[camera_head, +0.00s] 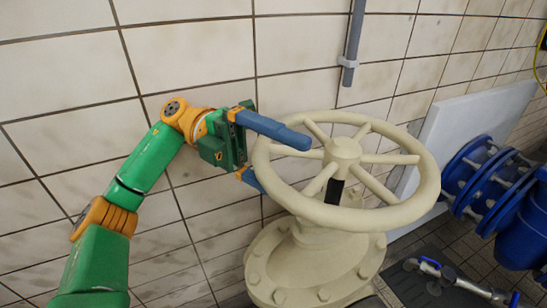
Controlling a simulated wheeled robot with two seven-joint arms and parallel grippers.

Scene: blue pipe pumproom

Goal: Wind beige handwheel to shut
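The beige handwheel (425,180) has several spokes and a round hub, and sits tilted on a beige flanged valve body (310,265). My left gripper (284,166), green with blue fingers, is at the wheel's left rim. Its fingers are spread, one reaching over the rim toward the hub and the other lower, partly hidden behind the rim. The rim lies between them, with visible room around it. I cannot tell whether either finger touches the wheel. My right gripper is not in view.
A tiled wall (60,130) stands close behind the arm and wheel. A grey vertical pipe (354,40) runs above the wheel. A pale panel (455,125) and blue flanged pipework (495,180) stand at right. A grey fitting with blue parts (455,280) lies low at right.

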